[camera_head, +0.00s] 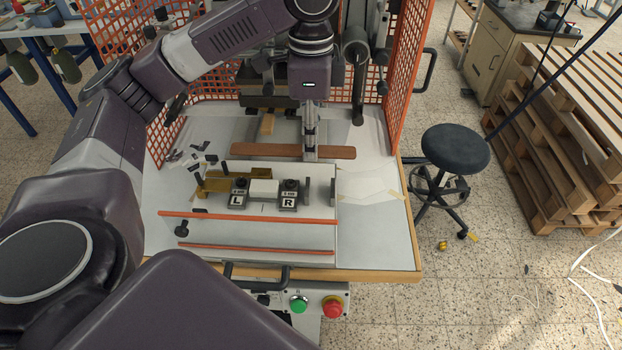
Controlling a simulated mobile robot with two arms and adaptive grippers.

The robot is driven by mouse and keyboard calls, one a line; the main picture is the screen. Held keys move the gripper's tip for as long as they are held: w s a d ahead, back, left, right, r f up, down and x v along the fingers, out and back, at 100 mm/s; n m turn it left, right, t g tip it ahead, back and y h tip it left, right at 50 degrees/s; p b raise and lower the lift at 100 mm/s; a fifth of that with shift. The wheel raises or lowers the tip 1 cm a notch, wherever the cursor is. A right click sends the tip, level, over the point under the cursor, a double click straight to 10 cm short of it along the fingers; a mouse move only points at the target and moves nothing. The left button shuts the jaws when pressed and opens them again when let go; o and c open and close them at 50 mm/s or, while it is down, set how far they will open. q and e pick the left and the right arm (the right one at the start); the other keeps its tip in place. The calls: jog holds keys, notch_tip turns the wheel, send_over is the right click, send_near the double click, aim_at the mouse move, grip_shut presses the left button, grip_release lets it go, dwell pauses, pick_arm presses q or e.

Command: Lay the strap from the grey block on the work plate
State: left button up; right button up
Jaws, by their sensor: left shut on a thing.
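The brown strap (270,150) runs left to right across the back of the work area. My left gripper (310,152) comes down from above and is shut on the strap, right of its middle. The strap looks level. I cannot tell how far it is above what lies below it. The light work plate (260,232) lies in front, with two dark blocks marked L (238,194) and R (290,196) on it and a pale piece (264,190) between them. My right gripper is not in view.
Two red-orange bars (250,217) cross the front of the plate. A brass-coloured piece (215,183) and dark scraps (185,158) lie at left. Orange mesh guards (408,60) flank the press. Green (299,304) and red (333,307) buttons sit below the table edge. The right tabletop is mostly clear.

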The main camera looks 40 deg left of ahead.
pick_arm(q)
jog(key=shift+f+p, duration=0.65)
jog(key=shift+f, duration=4.35)
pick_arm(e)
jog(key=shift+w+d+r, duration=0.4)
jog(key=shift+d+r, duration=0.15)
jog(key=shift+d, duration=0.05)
pick_arm(q)
jog(key=shift+f, duration=0.2)
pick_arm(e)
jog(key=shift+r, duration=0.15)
pick_arm(q)
jog(key=o, duration=0.8)
jog(key=shift+o, duration=0.2)
